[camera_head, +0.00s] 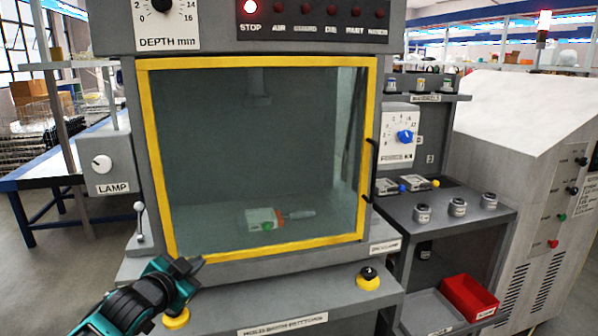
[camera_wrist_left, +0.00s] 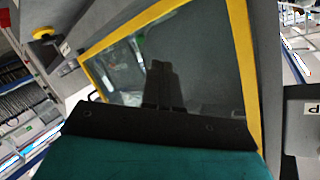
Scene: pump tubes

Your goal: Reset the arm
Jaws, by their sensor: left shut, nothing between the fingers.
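My left gripper (camera_head: 184,266) is at the lower left of the head view, in front of the machine's lower left corner. In the left wrist view the dark gripper body (camera_wrist_left: 160,125) fills the lower middle, with the fingers pointing toward the yellow-framed window. My right arm and gripper are not in view.
The machine's yellow-framed window (camera_head: 255,150) is closed, with a small block (camera_head: 264,219) behind the glass. A lever (camera_head: 139,220) and lamp box (camera_head: 108,165) stand close to my left gripper. A second button (camera_head: 368,278), a shelf with several cylinders (camera_head: 458,207) and a red bin (camera_head: 468,297) are to the right.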

